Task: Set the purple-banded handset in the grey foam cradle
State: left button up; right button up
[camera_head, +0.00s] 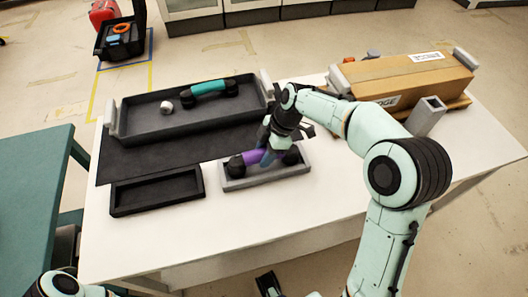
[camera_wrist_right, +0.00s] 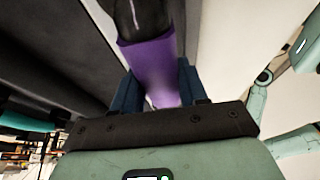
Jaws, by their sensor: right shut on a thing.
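The purple-banded handset (camera_head: 251,157) has dark ends and a purple middle. My right gripper (camera_head: 267,157) is shut on its purple band, which also shows between the fingers in the right wrist view (camera_wrist_right: 152,68). The handset is over the grey foam cradle (camera_head: 268,181), lined up along its length. I cannot tell whether it touches the cradle's floor or hangs just above. The gripper hides part of the handset and the cradle's far side.
A black tray (camera_head: 211,202) lies left of the cradle. Behind is a dark bin (camera_head: 150,128) holding a teal-banded handset (camera_head: 209,87) and a small white object (camera_head: 167,107). A cardboard box (camera_head: 405,78) stands back right, beside a grey square tube (camera_head: 428,116). The white table (camera_head: 240,225) is clear in front.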

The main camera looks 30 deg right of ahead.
jog(key=shift+f+b, duration=0.55)
dwell(0.8)
jog(key=o, duration=0.9)
jog(key=shift+o, duration=0.2)
